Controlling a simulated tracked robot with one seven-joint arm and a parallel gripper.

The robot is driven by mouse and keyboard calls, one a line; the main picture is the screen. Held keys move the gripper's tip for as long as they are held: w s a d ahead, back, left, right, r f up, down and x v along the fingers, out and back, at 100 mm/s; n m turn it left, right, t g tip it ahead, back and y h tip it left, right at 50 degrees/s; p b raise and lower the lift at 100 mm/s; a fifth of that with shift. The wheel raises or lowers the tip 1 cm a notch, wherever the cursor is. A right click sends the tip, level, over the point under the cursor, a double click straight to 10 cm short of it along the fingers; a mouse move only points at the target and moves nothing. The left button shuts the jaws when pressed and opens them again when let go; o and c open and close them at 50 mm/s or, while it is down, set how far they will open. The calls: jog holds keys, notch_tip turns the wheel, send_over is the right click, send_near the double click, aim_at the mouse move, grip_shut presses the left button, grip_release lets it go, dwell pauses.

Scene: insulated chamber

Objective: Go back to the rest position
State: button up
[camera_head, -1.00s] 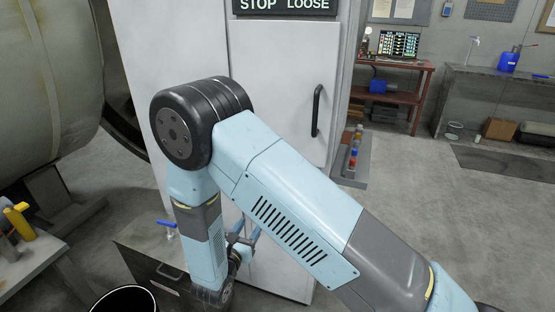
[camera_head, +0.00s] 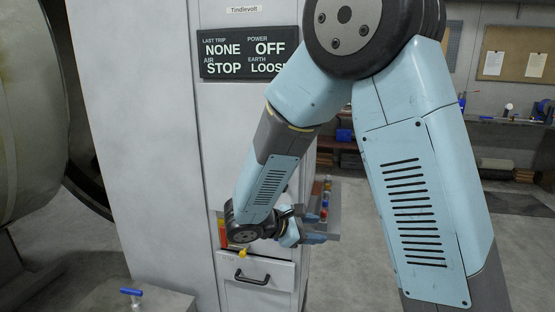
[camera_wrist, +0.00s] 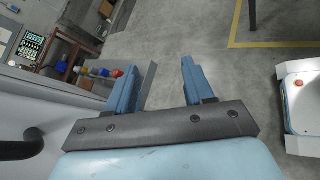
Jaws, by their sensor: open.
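My gripper shows in the wrist view (camera_wrist: 160,85), its two blue fingers apart with only grey floor between them. It is open and holds nothing. In the head view my arm is folded high across the right half, and its wrist end hangs in front of the grey cabinet (camera_head: 140,130). The gripper (camera_head: 312,238) points right there, beside the cabinet's right edge, partly hidden by the wrist.
The cabinet carries a dark sign (camera_head: 250,53) reading NONE, OFF, STOP, LOOSE, and a drawer with a black handle (camera_head: 252,279). A blue-handled valve (camera_head: 131,293) stands at lower left. A large tank (camera_head: 30,110) is at far left. Open floor lies at right.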

jog(key=s+d+r+m+y, duration=0.6)
jog(key=s+d+r+m, duration=0.1)
jog(key=s+r+m, duration=0.1)
jog(key=s+d+r+m+y, duration=0.5)
jog(key=s+d+r+m, duration=0.2)
jog(key=s, duration=0.4)
jog(key=r+m, duration=0.1)
jog(key=m, duration=0.1)
jog(key=shift+s+r+m+y, duration=0.25)
jog(key=shift+r+m+y, duration=0.05)
jog(key=shift+r+y, duration=0.1)
dwell(0.5)
jog(key=shift+c, duration=0.9)
